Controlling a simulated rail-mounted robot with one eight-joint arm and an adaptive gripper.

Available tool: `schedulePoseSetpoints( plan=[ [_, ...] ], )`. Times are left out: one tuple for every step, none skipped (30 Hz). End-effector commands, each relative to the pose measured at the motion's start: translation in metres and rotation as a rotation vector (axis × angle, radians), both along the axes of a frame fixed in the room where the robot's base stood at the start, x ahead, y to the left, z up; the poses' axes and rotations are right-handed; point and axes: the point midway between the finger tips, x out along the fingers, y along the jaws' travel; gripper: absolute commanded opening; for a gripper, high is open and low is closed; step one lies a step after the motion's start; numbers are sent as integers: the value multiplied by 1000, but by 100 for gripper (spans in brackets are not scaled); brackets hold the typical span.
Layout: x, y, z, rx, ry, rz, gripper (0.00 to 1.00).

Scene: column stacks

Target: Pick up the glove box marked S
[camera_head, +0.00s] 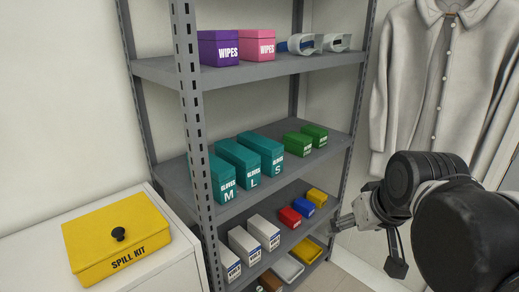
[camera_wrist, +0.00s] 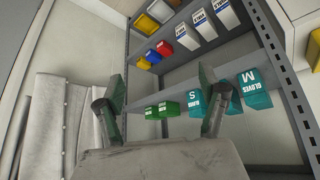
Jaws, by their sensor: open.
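The teal glove box marked S (camera_head: 273,160) stands on the middle shelf, at the right end of a row of three glove boxes. The boxes marked L (camera_head: 249,170) and M (camera_head: 224,184) stand to its left. My gripper (camera_head: 340,224) is open and empty, to the right of the shelf and below the S box. In the wrist view, which is upside down, my open gripper (camera_wrist: 160,80) has its right finger in front of the glove box row, partly covering it. The box marked M (camera_wrist: 255,88) is readable there.
Two green boxes (camera_head: 306,140) stand right of the S box. White, red, blue and yellow boxes fill the shelf below; wipes boxes (camera_head: 238,46) stand above. A rack upright (camera_head: 193,130) is at the left. A yellow spill kit (camera_head: 117,238) and a hanging coat (camera_head: 435,80) flank the rack.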

Motion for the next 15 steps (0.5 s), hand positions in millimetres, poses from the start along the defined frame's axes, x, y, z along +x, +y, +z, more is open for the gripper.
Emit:
schedulePoseSetpoints(
  plan=[
    [15,3,13,-3,9,20,73],
    [23,5,17,-7,13,33,73],
    [34,7,23,-9,19,50,73],
    [42,9,26,-11,24,63,73],
    [50,11,30,-13,28,76,73],
    [61,14,34,-16,36,93,73],
    [69,16,37,-18,40,107,73],
    [78,18,40,-19,44,119,73],
    [89,21,43,-23,50,137,73],
    [97,23,45,-25,54,151,73],
    [105,25,47,-27,59,164,73],
    [116,28,50,-28,64,182,73],
    [125,30,51,-30,68,196,73],
    [133,33,53,-32,71,209,73],
    [144,35,54,-34,78,227,73]
  ],
)
